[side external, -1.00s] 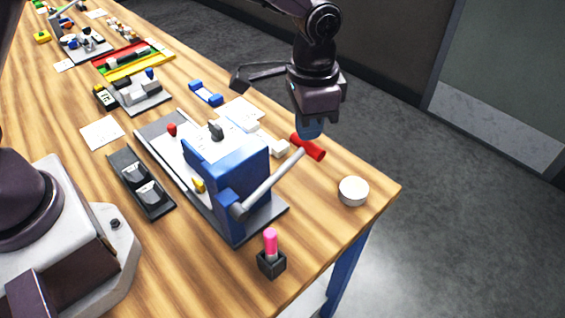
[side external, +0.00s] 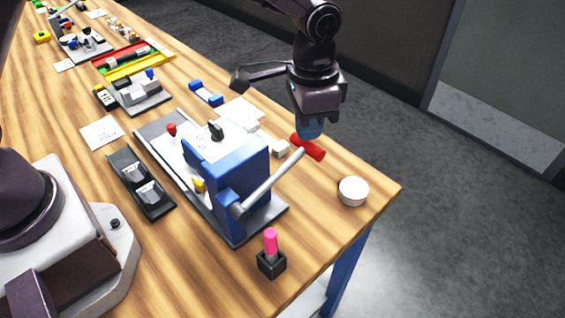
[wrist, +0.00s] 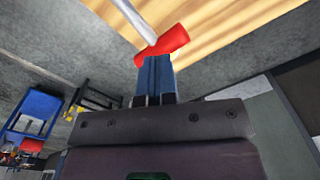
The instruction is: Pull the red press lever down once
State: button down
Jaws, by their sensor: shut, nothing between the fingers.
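The press is a blue block (side external: 228,178) on a grey base plate, with a grey lever rod (side external: 272,183) slanting up to the right. A red cylindrical grip (side external: 312,149) is at the rod's upper end. In the wrist view the red grip (wrist: 172,42) lies across just beyond my fingertips, with the pale rod (wrist: 137,20) meeting it. My gripper (side external: 309,133) has its blue fingers shut and empty, pointing down at the red grip; the fingers (wrist: 155,60) also look closed together in the wrist view. They are at or very near the grip; I cannot tell whether they touch.
A white round puck (side external: 353,191) stands near the table's right corner. A pink-topped piece in a black holder (side external: 271,262) stands in front of the press. A dark tray (side external: 141,184) lies left of it. Open floor lies beyond the table's right edge.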

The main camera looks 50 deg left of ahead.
aim_at(307, 144)
jog(key=shift+f, duration=0.15)
notch_tip(307, 144, down, 7)
jog(key=shift+s+r, duration=0.1)
jog(key=shift+r, duration=0.1)
dwell(1.1)
jog(key=shift+r, duration=4.95)
